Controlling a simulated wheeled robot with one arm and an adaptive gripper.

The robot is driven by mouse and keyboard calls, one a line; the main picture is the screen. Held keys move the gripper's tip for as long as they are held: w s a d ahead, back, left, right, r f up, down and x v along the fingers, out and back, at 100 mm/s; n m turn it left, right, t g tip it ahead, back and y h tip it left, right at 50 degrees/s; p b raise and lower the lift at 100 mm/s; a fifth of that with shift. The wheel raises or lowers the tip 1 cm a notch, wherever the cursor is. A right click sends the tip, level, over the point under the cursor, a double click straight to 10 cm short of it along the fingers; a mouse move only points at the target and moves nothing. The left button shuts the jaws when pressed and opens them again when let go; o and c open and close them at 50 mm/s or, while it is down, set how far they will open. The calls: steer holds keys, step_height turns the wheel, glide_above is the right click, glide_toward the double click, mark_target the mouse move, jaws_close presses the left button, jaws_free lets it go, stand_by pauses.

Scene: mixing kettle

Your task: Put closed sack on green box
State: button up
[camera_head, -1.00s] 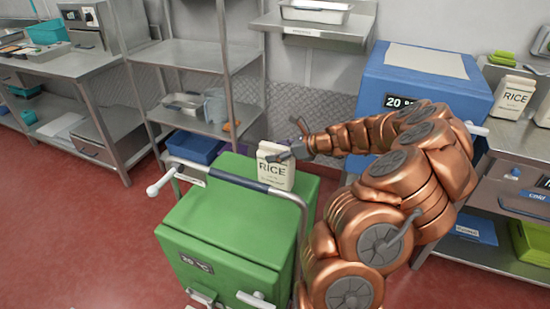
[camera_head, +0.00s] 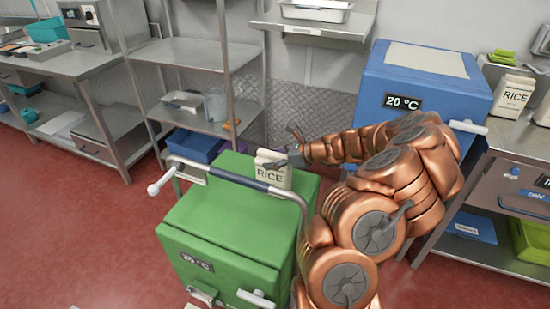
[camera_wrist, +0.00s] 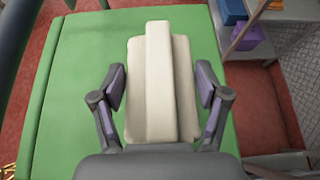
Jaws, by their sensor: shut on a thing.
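The closed sack (camera_head: 272,172) is cream with the word RICE on it. It is upright over the back part of the green box (camera_head: 218,218), behind the box's push rail. My gripper (camera_head: 282,160) is shut on the sack near its upper part. In the wrist view, my gripper (camera_wrist: 160,78) has one finger on each side of the sack (camera_wrist: 160,65), with the green top (camera_wrist: 75,75) beneath. The rail partly covers the sack's lower part in the head view, so I cannot tell whether its base touches the top.
A metal-framed push rail (camera_head: 245,180) runs across the green box. A blue box (camera_head: 425,90) stands behind my arm. Another rice sack (camera_head: 512,95) is on the right counter. A metal shelf rack (camera_head: 190,60) stands back left. The front of the green top is clear.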

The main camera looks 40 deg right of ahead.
steer(key=o, duration=1.8)
